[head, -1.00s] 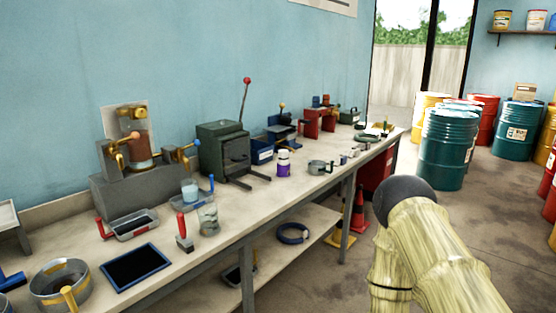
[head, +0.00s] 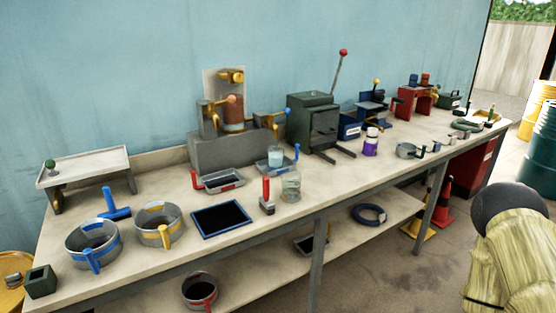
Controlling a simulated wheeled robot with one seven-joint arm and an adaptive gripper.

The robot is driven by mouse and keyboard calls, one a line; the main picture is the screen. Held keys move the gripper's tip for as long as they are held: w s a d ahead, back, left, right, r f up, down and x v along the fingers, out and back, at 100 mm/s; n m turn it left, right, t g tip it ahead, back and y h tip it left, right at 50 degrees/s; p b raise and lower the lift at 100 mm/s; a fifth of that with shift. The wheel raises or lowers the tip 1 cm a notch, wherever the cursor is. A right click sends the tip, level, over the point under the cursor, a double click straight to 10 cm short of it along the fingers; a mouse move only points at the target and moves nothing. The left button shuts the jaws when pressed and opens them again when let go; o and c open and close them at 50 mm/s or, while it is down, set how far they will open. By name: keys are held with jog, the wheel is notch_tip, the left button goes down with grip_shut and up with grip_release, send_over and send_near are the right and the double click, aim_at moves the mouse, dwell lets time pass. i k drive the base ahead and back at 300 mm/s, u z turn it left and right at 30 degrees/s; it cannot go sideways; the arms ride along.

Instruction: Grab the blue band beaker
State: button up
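A round metal beaker with a blue band and a blue handle (head: 92,243) stands upright at the left front of the workbench (head: 345,190). Its handle faces the front edge. A similar beaker with a yellow band and yellow handle (head: 159,225) stands just to its right. A third one, with a red handle (head: 200,291), stands on the lower shelf. Part of my arm shows at the right edge, far from the blue band beaker. My gripper is out of view.
A blue T-shaped tool (head: 115,211) lies behind the blue band beaker and a dark green block (head: 40,281) stands to its left. A small raised stand (head: 85,168) is behind. A black blue-edged tray (head: 221,219) lies to the right. Cones (head: 445,203) stand on the floor.

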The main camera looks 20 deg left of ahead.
aim_at(276, 154)
jog(key=u, duration=0.6)
jog(key=i, duration=0.55)
jog(key=u, duration=0.6)
jog(key=i, duration=0.55)
jog(key=z, duration=0.25)
